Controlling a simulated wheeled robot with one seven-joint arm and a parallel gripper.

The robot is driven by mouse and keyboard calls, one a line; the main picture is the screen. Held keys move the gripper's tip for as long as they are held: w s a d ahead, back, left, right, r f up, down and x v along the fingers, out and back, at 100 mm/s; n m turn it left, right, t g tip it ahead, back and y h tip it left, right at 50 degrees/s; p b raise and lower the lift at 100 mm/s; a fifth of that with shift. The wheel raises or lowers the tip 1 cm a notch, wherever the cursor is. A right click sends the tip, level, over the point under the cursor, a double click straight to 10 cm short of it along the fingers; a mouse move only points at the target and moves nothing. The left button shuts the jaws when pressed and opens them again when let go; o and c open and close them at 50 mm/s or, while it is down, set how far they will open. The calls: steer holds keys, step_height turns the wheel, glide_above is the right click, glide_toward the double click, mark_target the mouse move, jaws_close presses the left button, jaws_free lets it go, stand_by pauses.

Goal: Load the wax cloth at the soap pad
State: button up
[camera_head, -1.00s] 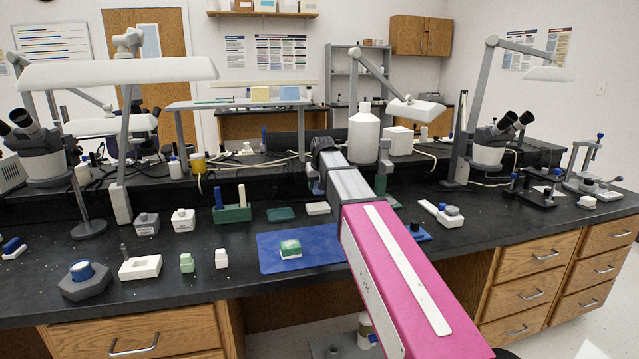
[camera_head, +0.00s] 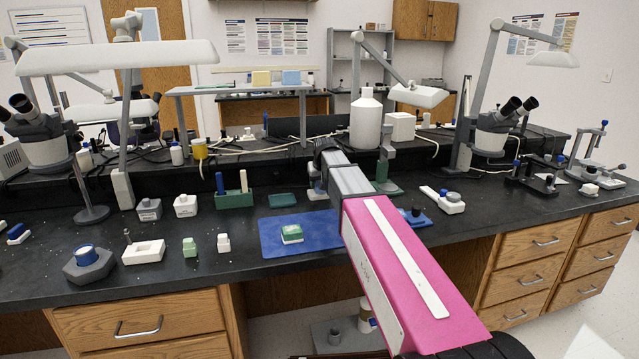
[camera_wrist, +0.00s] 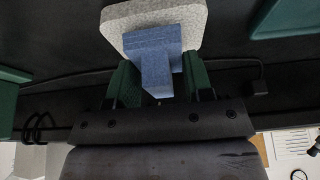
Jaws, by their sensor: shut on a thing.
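My gripper shows in the wrist view (camera_wrist: 158,85) with two green fingers shut on a blue grip (camera_wrist: 154,62). A pale grey, rounded slab is fixed at the far side of the grip; I take this piece for the wax cloth (camera_wrist: 186,18). In the head view, my gripper (camera_head: 318,186) is low over the bench, behind the blue mat, with a pale piece at its fingertips. A flat dark green pad (camera_head: 281,200) lies just left of it. Which thing is the soap pad, I cannot tell for sure. My arm hides the bench to the right.
A green and white block (camera_head: 291,234) sits on the blue mat (camera_head: 272,226). A green holder (camera_head: 234,201) with upright sticks stands left of the green pad. A white bottle (camera_head: 366,124) and a lamp stand behind my gripper. Small bottles stand at the left.

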steer(key=shift+f, duration=0.55)
stand_by(1.9)
steer(key=shift+r, duration=3.55)
